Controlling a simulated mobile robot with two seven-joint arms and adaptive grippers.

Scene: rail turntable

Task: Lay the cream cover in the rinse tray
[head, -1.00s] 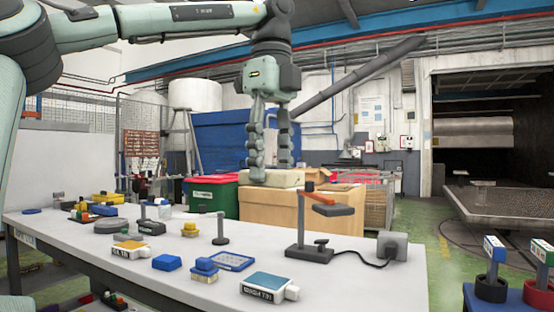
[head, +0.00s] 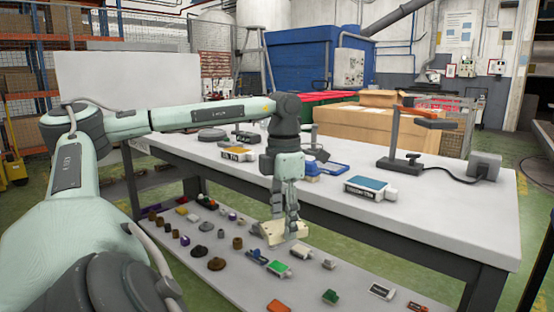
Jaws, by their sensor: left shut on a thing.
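My left gripper (head: 284,214) points down and is shut on the cream cover (head: 298,231), a pale flat piece between and below its fingertips. In the head view the cover shows in front of the table's lower shelf; whether it touches the shelf I cannot tell. The fingers hide part of the cover. A blue tray-like piece (head: 334,169) lies on the tabletop, partly behind other items; I cannot tell whether it is the rinse tray. My right gripper is not in view.
The white table (head: 440,205) carries a blue-topped box (head: 370,187), a dark stand (head: 398,150) and a grey block with a cable (head: 484,166). The lower shelf (head: 225,285) holds many small parts. The tabletop's front right is clear.

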